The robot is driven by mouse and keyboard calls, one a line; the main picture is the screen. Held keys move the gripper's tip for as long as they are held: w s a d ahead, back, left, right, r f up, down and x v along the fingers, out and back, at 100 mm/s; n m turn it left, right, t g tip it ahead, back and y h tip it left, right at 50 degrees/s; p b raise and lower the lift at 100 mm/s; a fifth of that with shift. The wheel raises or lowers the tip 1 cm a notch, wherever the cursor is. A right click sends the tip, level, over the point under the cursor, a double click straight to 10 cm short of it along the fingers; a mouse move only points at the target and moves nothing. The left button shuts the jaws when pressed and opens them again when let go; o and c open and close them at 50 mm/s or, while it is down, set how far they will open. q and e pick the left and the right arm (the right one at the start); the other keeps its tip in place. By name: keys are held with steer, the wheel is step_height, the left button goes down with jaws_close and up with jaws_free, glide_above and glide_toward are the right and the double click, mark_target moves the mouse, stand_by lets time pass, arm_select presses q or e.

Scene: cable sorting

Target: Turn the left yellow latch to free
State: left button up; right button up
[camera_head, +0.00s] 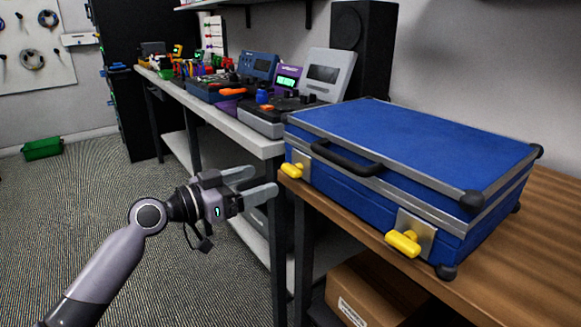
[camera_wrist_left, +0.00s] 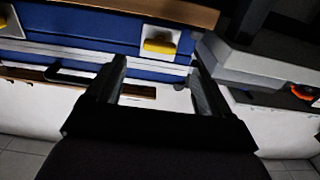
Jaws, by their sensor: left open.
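A blue hard case (camera_head: 410,145) with grey metal edges lies closed on a wooden table. Its left yellow latch (camera_head: 292,171) sits on a silver plate near the left front corner. The same latch shows in the left wrist view (camera_wrist_left: 158,46). The right yellow latch (camera_head: 404,242) sits on another plate near the right front corner. My left gripper (camera_head: 265,180) is open and empty, with its fingers pointing toward the left latch. It is just left of the latch in the head view and apart from it. My right gripper is not in view.
A black handle (camera_head: 345,158) sticks out of the case front between the latches. A white bench (camera_head: 252,143) with electronic devices runs to the left and back. A cardboard box (camera_head: 370,292) is under the wooden table (camera_head: 540,245).

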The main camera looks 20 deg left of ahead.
mark_target(287, 172)
arm_select(q)
steer(key=shift+x, duration=3.4)
steer(key=c, duration=1)
